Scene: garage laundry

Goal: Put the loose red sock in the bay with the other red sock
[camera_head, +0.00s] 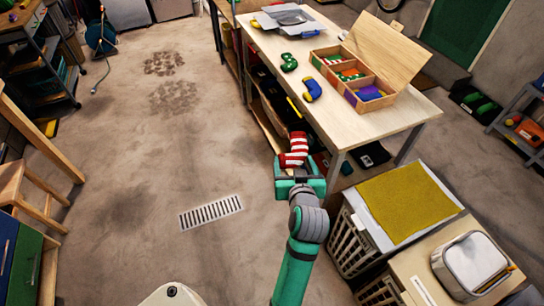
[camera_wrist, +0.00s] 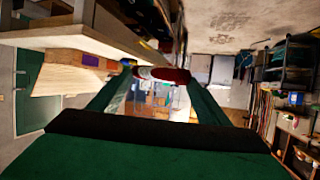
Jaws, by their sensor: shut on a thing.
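A red-and-white striped sock (camera_head: 295,148) is held in my gripper (camera_head: 299,166), which is shut on it. In the wrist view the sock (camera_wrist: 164,74) lies across between the fingertips (camera_wrist: 157,78). The gripper is beside the long left edge of the wooden table, apart from the box. A wooden box (camera_head: 377,104) with its lid (camera_head: 390,52) raised stands on the table. Its bays run in a row. The middle bay shows red and white with some green, the near bay purple, and the far bay green with some red. The folded contents are too small to tell exactly.
A green sock (camera_head: 289,62) and a blue-and-yellow sock (camera_head: 312,90) lie on the table (camera_head: 400,115) left of the box. A grey tray-like object (camera_head: 290,17) is at the far end. Baskets (camera_head: 350,242) stand at lower right. The floor to the left is open around a drain grate (camera_head: 211,212).

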